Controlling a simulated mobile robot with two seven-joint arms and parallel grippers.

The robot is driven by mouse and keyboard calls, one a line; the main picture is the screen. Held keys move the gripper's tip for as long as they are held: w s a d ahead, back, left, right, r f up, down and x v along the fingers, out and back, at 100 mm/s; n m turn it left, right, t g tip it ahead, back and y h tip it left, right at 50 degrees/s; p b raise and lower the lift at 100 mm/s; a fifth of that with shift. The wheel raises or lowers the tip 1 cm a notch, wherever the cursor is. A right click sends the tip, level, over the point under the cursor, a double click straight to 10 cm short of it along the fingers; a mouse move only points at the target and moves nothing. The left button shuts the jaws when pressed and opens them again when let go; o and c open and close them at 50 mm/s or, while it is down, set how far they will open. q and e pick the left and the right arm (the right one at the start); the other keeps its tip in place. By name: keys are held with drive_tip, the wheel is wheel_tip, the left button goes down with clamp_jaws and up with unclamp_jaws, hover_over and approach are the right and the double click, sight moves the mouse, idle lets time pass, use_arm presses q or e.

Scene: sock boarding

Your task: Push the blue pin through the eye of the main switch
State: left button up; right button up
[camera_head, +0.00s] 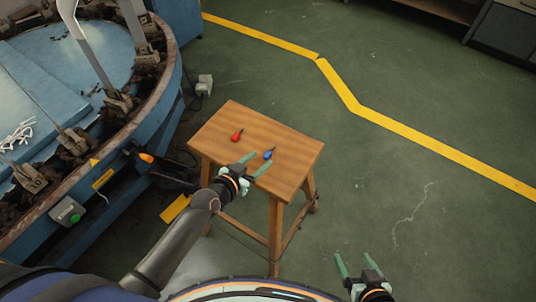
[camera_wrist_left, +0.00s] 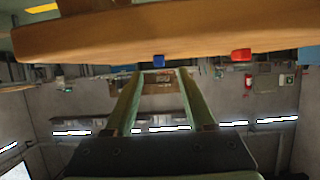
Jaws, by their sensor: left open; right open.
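The blue pin (camera_head: 268,154) lies on the wooden stool (camera_head: 228,115), near its middle. My left gripper (camera_head: 263,161) is open, its fingertips close to the blue pin. In the left wrist view the blue pin (camera_wrist_left: 158,61) appears beyond the gap between the open left fingertips (camera_wrist_left: 161,73); I cannot tell whether they touch it. My right gripper (camera_head: 354,256) is open and empty, low over the floor at bottom right. An orange-tipped black part (camera_head: 146,157) and a grey box with a green button (camera_head: 67,211) are on the machine's side. I cannot tell which is the main switch, and no eye is discernible.
A red pin (camera_head: 236,136) lies on the stool, left of the blue one; it also shows in the left wrist view (camera_wrist_left: 241,55). The large round blue machine (camera_head: 172,85) stands left of the stool. The green floor right of the stool is clear, crossed by a yellow line (camera_head: 343,90).

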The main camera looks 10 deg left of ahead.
sight(267, 154)
use_arm(q)
drive_tip(key=x, duration=0.3)
drive_tip(key=shift+w+d+f+b, duration=0.15)
drive_tip(key=shift+b, duration=0.15)
clamp_jaws()
idle(0.3)
